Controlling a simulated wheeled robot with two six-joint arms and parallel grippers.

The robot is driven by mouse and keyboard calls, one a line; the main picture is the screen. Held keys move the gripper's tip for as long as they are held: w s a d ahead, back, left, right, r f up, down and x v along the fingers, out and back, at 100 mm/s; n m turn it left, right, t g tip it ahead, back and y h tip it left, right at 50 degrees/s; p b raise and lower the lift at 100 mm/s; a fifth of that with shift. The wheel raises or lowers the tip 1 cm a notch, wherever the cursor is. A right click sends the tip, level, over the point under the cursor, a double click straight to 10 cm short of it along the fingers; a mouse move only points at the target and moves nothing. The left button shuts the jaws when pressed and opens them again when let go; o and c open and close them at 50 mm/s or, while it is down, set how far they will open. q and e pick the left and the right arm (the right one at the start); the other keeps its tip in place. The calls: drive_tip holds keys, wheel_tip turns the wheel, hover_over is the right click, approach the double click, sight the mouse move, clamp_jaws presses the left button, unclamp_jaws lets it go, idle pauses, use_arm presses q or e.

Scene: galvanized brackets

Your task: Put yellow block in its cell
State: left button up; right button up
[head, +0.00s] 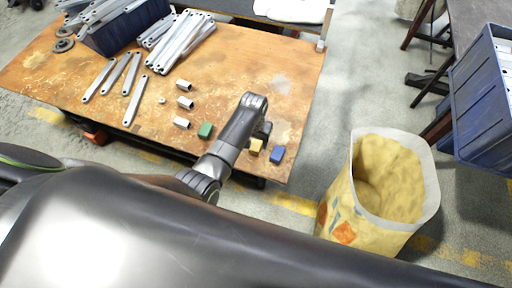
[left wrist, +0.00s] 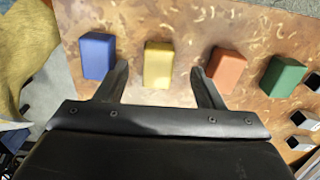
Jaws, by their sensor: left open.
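The yellow block (head: 255,146) stands on the worn wooden table, near its front right edge, partly behind my left arm in the head view. In the left wrist view the yellow block (left wrist: 158,62) appears between the fingertips of my left gripper (left wrist: 161,72), apart from both. That gripper is open and empty. In the head view my left gripper (head: 262,130) points down beside the block, mostly hidden by its wrist. I cannot make out a cell for the block in either view. My right gripper is not in view.
A blue block (left wrist: 98,56), red block (left wrist: 226,69) and green block (left wrist: 284,75) stand in line with the yellow one. Short square tubes (head: 185,102) and long grey brackets (head: 131,75) lie left. A yellow sack (head: 335,205) stands right of the table (head: 240,60).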

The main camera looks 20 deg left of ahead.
sight(254, 148)
use_arm(q)
wheel_tip(254, 148, down, 6)
drive_tip(key=shift+r+b, duration=0.15)
drive_tip(key=shift+b, duration=0.8)
drive_tip(key=shift+s+r, duration=0.1)
drive_tip(key=c, duration=1.2)
